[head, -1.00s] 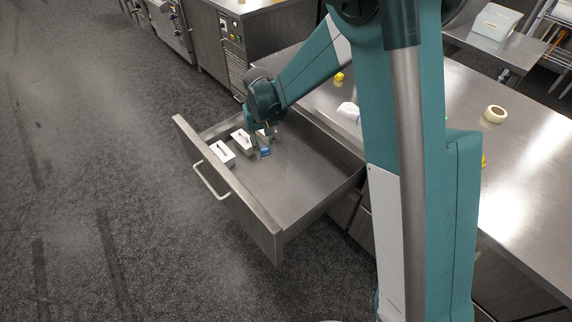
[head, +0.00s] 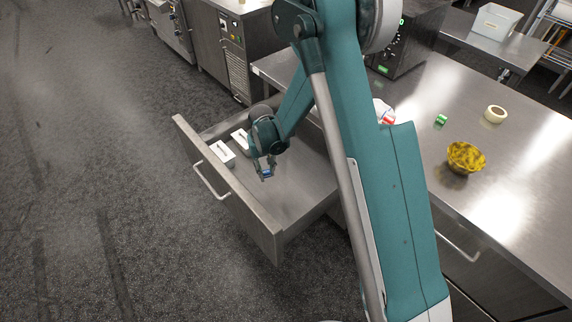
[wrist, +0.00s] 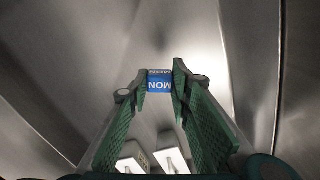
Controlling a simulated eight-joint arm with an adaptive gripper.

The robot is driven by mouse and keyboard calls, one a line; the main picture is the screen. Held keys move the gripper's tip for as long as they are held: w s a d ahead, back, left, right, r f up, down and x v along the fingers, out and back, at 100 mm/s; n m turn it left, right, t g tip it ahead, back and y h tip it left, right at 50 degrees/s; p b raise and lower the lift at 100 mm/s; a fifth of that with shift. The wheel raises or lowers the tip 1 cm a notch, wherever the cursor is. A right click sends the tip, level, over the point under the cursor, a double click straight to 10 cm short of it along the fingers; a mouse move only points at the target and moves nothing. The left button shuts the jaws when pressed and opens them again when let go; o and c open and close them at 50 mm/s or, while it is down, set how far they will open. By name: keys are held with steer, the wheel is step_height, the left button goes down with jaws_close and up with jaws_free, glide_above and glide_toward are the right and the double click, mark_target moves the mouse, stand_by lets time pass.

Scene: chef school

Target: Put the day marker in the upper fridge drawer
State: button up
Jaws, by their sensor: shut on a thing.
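The day marker is a small blue block (wrist: 159,85) with "MON" on it in the wrist view, between the tips of my gripper (wrist: 153,80). My gripper is shut on it. In the head view my gripper (head: 265,171) is inside the open drawer (head: 303,190), over its middle, with the blue marker (head: 266,174) at its tips. I cannot tell whether the marker touches the drawer floor.
White boxes (head: 222,153) lie at the drawer's left end; they also show low in the wrist view (wrist: 175,160). The steel counter (head: 430,170) holds a yellow patterned bowl (head: 466,157), a tape roll (head: 495,114) and a small green item (head: 441,119).

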steer(key=b, duration=0.1)
glide_above(268, 189)
steer(key=shift+f, duration=3.15)
steer(key=shift+f+b, duration=0.6)
steer(key=shift+f, duration=1.25)
steer(key=shift+f, duration=0.2)
steer(key=o, duration=0.8)
steer(key=shift+c, duration=0.2)
steer(key=shift+r, duration=0.25)
steer(key=shift+r+p, duration=1.3)
steer(key=shift+r, duration=4.65)
